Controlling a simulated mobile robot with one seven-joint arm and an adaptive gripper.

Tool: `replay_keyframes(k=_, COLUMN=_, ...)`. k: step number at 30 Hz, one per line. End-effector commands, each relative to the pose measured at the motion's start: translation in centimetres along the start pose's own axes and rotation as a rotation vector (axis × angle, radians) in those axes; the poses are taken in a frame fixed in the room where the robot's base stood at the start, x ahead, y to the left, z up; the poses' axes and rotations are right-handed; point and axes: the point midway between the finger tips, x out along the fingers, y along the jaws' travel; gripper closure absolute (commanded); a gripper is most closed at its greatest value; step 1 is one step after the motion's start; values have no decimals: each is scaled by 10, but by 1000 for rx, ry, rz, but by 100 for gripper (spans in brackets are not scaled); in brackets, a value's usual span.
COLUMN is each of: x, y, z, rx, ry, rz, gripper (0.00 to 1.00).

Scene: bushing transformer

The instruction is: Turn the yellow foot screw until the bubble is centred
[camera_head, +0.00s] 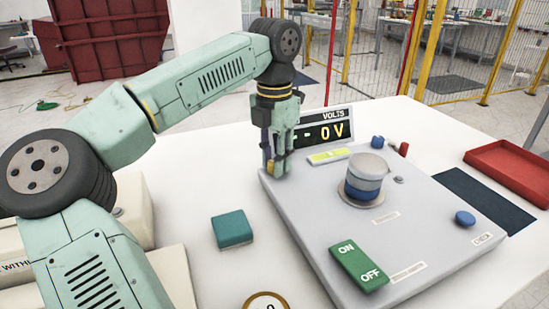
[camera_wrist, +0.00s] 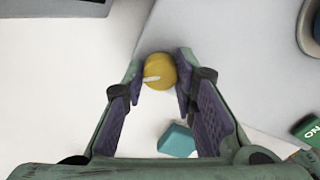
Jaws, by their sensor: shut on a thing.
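The yellow foot screw (camera_wrist: 159,71) is a round knob with a pale mark on its top, at the corner of the grey panel (camera_head: 420,225). In the wrist view it sits between the fingertips of my gripper (camera_wrist: 160,75). My gripper (camera_head: 277,168) points down at the panel's far left corner in the head view and is shut on the screw. The fingers mostly hide the screw there. The yellow-green level vial (camera_head: 330,155) lies on the panel just right of my gripper. Its bubble is too small to place.
A display (camera_head: 325,130) reading 0 V stands behind the panel. A grey and blue bushing (camera_head: 366,178), blue knobs (camera_head: 465,219) and a green ON/OFF switch (camera_head: 358,268) rise from the panel. A teal block (camera_head: 232,231) lies left; a red tray (camera_head: 512,170) lies right.

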Motion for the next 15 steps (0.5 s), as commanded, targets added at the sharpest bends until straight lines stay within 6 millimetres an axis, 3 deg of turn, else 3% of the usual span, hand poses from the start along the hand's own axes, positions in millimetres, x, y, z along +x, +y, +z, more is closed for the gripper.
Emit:
replay_keyframes(k=6, x=0, y=0, z=0, rx=2, ry=3, rz=-2, gripper=100)
replay_keyframes(k=7, x=0, y=0, z=0, rx=2, ry=3, rz=-1, gripper=73)
replay_keyframes(k=15, x=0, y=0, z=0, rx=2, ry=1, rz=-1, gripper=55)
